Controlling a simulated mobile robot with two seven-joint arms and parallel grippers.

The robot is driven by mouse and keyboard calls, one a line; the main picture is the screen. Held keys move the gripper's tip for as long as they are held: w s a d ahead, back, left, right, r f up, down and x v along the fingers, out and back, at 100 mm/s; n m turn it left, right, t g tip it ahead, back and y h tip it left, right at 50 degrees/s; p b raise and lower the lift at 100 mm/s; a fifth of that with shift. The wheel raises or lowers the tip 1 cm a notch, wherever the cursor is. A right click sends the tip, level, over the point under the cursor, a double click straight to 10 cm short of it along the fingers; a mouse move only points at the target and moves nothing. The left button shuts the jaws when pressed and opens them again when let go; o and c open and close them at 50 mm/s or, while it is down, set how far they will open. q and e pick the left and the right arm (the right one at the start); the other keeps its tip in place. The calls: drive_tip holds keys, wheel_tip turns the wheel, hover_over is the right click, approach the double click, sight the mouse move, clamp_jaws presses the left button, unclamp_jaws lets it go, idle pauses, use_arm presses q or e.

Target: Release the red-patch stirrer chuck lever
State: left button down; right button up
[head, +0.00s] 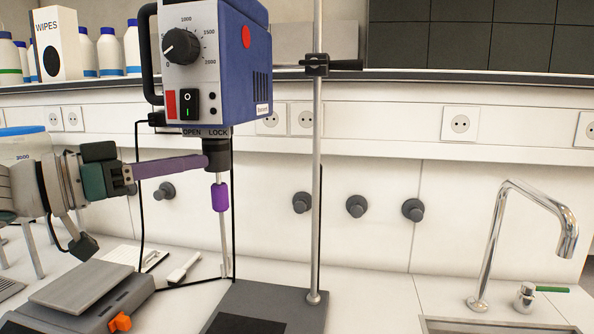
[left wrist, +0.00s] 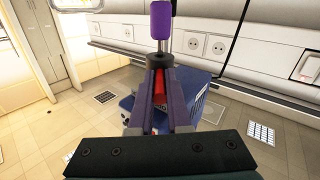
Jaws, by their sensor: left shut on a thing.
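The stirrer (head: 215,70) is a blue and grey box with a round red patch (head: 246,37) on its side and a dial on its front. Below it is the black chuck (head: 217,154), under the OPEN and LOCK labels (head: 205,132). A thin shaft with a purple sleeve (head: 220,197) hangs from the chuck. My left gripper (head: 200,161) comes in from the left with its purple fingers at the chuck. It is shut on the chuck lever, which the fingers hide in the head view. In the left wrist view red (left wrist: 159,88) shows between the fingers, beside the chuck (left wrist: 159,61).
A metal stand rod (head: 317,180) rises from a dark base right of the shaft. A balance (head: 80,295) sits at the lower left. White bottles and a wipes box (head: 57,45) are on the upper shelf. A tap (head: 490,245) and sink are at the right.

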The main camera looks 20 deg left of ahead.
use_arm(q)
drive_tip(key=shift+a+f+m+g+h+b, duration=0.2)
drive_tip(key=shift+m+g+h+b, duration=0.1)
drive_tip(key=shift+h, duration=0.3)
drive_tip(key=c, duration=0.9)
unclamp_jaws()
drive_tip(key=shift+w+d+r, duration=0.1)
drive_tip(key=shift+w, duration=0.05)
drive_tip(key=shift+o, duration=0.2)
drive_tip(key=shift+s+a, duration=0.2)
drive_tip(key=shift+s, duration=0.25)
drive_tip(key=p+v, duration=0.3)
drive_tip(key=v, duration=0.6)
